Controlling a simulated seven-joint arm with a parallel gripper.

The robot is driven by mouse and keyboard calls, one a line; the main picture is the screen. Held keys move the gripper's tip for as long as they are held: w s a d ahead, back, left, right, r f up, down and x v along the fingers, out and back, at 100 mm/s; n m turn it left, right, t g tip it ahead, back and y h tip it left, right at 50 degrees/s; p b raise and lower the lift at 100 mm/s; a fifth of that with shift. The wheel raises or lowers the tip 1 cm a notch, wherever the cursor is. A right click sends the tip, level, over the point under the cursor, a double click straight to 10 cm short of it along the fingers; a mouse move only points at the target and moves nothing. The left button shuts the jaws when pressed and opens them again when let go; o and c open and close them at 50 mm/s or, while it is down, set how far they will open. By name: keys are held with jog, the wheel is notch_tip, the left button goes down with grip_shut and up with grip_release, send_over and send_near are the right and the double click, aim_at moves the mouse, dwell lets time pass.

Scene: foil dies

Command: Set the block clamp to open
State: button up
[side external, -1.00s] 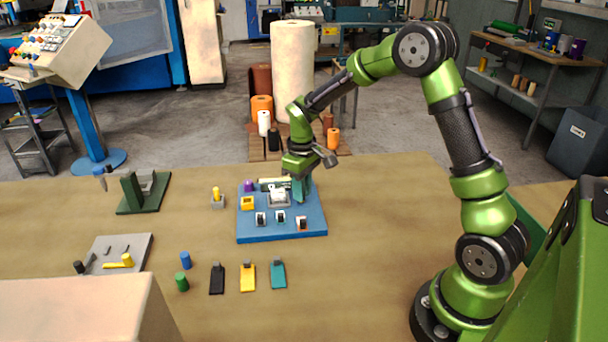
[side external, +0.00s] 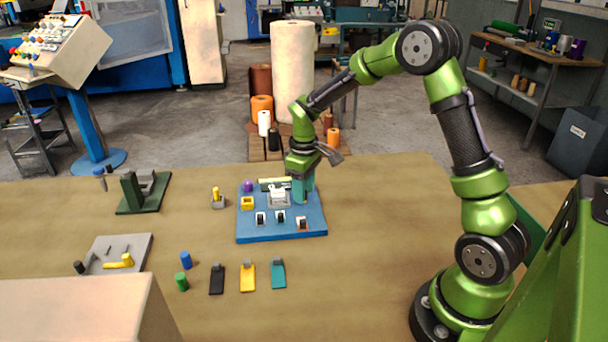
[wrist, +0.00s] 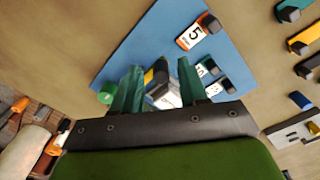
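The blue base plate (side external: 255,232) lies on the table and carries several small fittings. A white-and-grey block (side external: 277,199) sits at its middle, probably part of the block clamp; its setting cannot be read. My gripper (side external: 303,190) points down at the plate's back right, to the right of this block. In the wrist view my gripper (wrist: 155,75) has its two teal fingers apart. A black-and-yellow part (wrist: 155,77) and the white block (wrist: 168,98) show between and below the fingers. Whether the fingers touch anything cannot be told. The fingers and palm hide part of the plate.
On the plate are a purple knob (side external: 249,186), a yellow piece (side external: 247,203) and numbered tags, including a "5" tag (wrist: 192,35). A green fixture (side external: 140,195), a grey plate (side external: 105,248) and black, yellow and teal pieces lie around. The table right of the plate is clear.

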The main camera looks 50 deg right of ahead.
notch_tip(320, 180, up, 17)
dwell(0.7)
jog(key=shift+f, duration=0.1)
jog(key=s+a+m+t+y, duration=0.1)
jog(key=s+a+m+t, duration=0.2)
jog(key=s+a, duration=0.3)
jog(key=s+a+r+m+t+y, duration=0.1)
jog(key=s+a+m+t, duration=0.2)
jog(key=s, duration=0.9)
jog(key=a+t, duration=0.1)
jog(key=a, duration=0.2)
jog(key=shift+s+r, duration=0.15)
jog(key=shift+s, duration=0.25)
